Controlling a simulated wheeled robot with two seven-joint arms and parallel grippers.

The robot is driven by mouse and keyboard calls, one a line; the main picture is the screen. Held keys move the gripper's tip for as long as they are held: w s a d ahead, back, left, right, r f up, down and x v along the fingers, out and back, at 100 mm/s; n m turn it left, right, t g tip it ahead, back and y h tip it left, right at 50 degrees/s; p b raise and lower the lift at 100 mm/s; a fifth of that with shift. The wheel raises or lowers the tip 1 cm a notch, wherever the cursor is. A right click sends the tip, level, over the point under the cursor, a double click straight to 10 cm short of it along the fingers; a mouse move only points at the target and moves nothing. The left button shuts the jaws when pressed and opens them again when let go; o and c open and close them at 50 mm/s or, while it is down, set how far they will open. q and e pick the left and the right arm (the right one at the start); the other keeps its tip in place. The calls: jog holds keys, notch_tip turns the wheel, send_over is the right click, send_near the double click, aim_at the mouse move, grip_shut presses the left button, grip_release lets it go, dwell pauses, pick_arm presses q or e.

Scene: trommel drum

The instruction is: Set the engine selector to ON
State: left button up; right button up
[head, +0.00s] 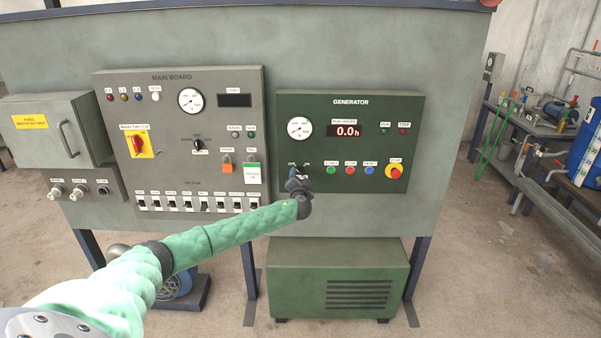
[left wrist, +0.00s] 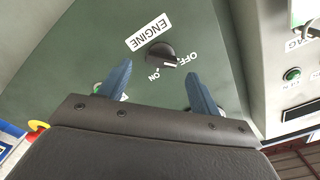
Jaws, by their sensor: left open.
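The engine selector (left wrist: 160,53) is a dark round knob on the green generator panel (head: 385,110). In the left wrist view it sits below the ENGINE label, between the OFF and ON labels. Its white mark lies on the side toward OFF. My left gripper (head: 299,180) is in front of the panel's lower left and mostly hides the knob in the head view. In the left wrist view the gripper (left wrist: 157,76) is open and empty. Its two blue fingers are spread to either side of the knob, which appears just beyond the tips. Contact cannot be told. My right gripper is not in view.
Right of the selector are the green (head: 331,170), red (head: 351,170) and blue (head: 369,169) buttons and the red emergency stop (head: 395,171). The main board (head: 178,90) with its switches is left. The green generator housing (head: 338,278) stands below.

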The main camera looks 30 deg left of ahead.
aim_at(301, 172)
pick_arm(q)
jog(key=shift+w+a+r, duration=0.25)
jog(key=shift+w+a, duration=0.05)
jog(key=shift+w, duration=0.25)
jog(key=shift+w+a+p, duration=0.35)
jog(key=shift+w+p, duration=0.1)
jog(key=shift+w, duration=0.15)
jog(key=shift+w+a+f, duration=0.2)
jog(key=shift+w+a, duration=0.05)
jog(key=shift+w, duration=0.05)
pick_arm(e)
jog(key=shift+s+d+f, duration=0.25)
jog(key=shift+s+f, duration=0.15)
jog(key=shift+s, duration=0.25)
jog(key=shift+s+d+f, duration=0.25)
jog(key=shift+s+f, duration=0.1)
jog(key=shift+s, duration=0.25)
pick_arm(q)
jog(key=c, duration=1)
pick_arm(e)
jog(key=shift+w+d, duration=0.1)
